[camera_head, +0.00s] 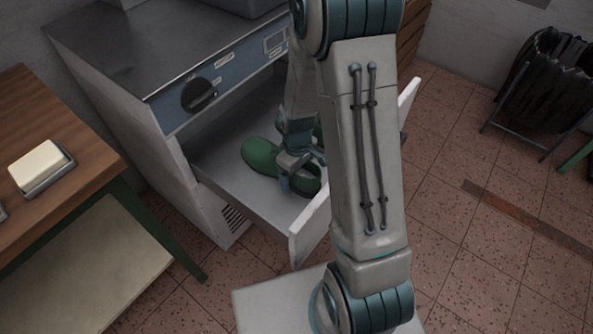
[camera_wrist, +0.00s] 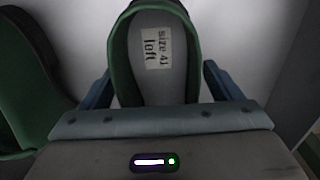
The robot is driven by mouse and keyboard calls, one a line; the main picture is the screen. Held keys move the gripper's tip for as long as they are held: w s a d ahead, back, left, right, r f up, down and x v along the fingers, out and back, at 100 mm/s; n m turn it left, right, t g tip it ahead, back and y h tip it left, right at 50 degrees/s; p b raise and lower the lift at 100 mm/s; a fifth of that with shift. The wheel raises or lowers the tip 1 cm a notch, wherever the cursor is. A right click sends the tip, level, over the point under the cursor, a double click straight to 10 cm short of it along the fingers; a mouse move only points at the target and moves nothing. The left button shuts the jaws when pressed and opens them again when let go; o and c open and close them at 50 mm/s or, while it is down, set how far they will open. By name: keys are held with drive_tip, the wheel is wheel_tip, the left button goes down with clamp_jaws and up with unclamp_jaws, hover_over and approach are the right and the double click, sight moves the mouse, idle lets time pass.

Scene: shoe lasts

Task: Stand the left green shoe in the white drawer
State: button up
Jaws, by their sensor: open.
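The left green shoe (camera_head: 261,156) is in the open white drawer (camera_head: 222,168), its opening facing up. In the wrist view, its insole (camera_wrist: 152,80) carries a label reading "size 41 left". My gripper (camera_head: 300,172) is down in the drawer, open, with one finger on each side of this shoe; a small gap to the fingers cannot be ruled out. In the wrist view, my gripper (camera_wrist: 155,90) hides the shoe's lower part. A second green shoe (camera_wrist: 25,95) lies beside it at the left of the wrist view, outside the fingers; in the head view it is mostly hidden.
The drawer's front panel (camera_head: 310,228) bounds the space toward me. A grey cabinet (camera_head: 135,45) with a dial stands above the drawer. A wooden table (camera_head: 70,165) with a butter-like block (camera_head: 39,165) is at left. A black bin (camera_head: 548,80) stands far right. Floor is clear right of the drawer.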

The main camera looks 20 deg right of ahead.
wheel_tip(320, 180, up, 12)
drive_tip(key=p, duration=0.3)
drive_tip(key=s+r+m+t, duration=0.1)
drive_tip(key=s+r+m, duration=0.6)
drive_tip(key=s+r, duration=0.5)
drive_tip(key=shift+s+r+t+b, duration=0.15)
drive_tip(key=shift+s+t+b, duration=0.2)
drive_tip(key=shift+s, duration=0.55)
drive_tip(key=shift+d, duration=0.1)
